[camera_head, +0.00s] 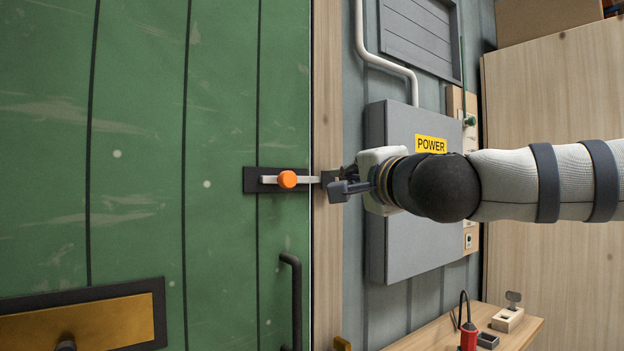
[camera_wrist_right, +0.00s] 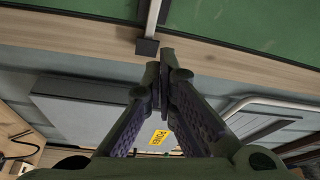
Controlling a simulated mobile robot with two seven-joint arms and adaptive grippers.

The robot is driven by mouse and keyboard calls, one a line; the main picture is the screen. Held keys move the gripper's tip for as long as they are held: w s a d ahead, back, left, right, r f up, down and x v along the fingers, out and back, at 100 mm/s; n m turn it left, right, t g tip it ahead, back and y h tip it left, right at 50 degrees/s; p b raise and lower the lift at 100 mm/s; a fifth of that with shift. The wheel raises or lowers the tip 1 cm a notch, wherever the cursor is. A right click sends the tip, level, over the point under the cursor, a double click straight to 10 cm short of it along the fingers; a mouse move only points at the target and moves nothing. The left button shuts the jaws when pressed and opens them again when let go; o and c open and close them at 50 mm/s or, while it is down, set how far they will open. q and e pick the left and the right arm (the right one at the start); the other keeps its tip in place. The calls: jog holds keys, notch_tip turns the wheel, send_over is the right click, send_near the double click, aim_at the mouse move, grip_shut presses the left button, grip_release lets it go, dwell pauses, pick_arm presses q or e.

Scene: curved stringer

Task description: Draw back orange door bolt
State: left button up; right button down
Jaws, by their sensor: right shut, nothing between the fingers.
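The door bolt has an orange knob (camera_head: 287,179) on a light metal bar, set on a dark plate (camera_head: 251,180) near the green door's right edge. The bar runs right, across the door edge, to the wooden frame. My right gripper (camera_head: 340,184) is shut and empty, in front of the frame and right of the knob, apart from it. In the right wrist view, the shut fingers (camera_wrist_right: 167,72) are close to the dark keeper (camera_wrist_right: 147,47), with the metal bar (camera_wrist_right: 153,18) leading into it; the knob is out of that view. My left gripper is not seen.
A grey power box (camera_head: 400,240) stands behind my right arm, with a white pipe (camera_head: 389,62) above. A dark door handle (camera_head: 295,300) is below the bolt. A shelf (camera_head: 530,329) with small items is at lower right. The space left of the knob is clear.

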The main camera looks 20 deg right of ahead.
send_near(303, 176)
jog(key=w+d, duration=0.1)
jog(key=w, duration=0.1)
jog(key=w+d, duration=0.1)
jog(key=w, duration=0.1)
jog(key=w+d+r, duration=0.1)
jog(key=w, duration=0.1)
jog(key=shift+d+b, duration=0.25)
jog(key=shift+b, duration=0.05)
jog(key=a, duration=0.1)
jog(key=s+a, duration=0.1)
jog(key=a, duration=0.1)
jog(key=shift+s+a+f, duration=0.15)
jog(key=shift+a+f, duration=0.15)
jog(key=shift+f, duration=0.05)
